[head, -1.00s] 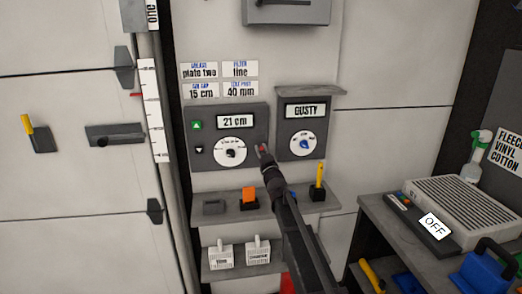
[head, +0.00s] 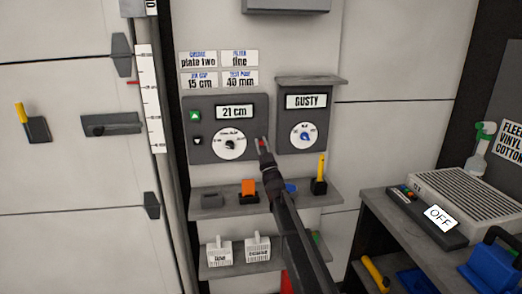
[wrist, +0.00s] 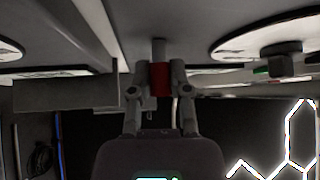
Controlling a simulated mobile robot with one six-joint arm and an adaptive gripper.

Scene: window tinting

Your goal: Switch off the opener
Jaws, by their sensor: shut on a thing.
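A dark control panel (head: 200,155) on the wall shows "21 cm" on its display (head: 235,112). It has a green up button (head: 195,116), a dark down button (head: 197,141) and a white dial (head: 230,145). I take this panel to be the opener's. In the wrist view my gripper (wrist: 160,85) is shut on a small red piece (wrist: 160,77) with a grey stem. Whether the stem joins the panel is not clear.
A shelf (head: 210,200) below holds an orange block (head: 248,187) and a yellow-handled tool (head: 321,170). White brushes (head: 257,247) stand on a lower shelf. At right, a bench carries a grilled unit (head: 465,195) and an "OFF" display (head: 438,217).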

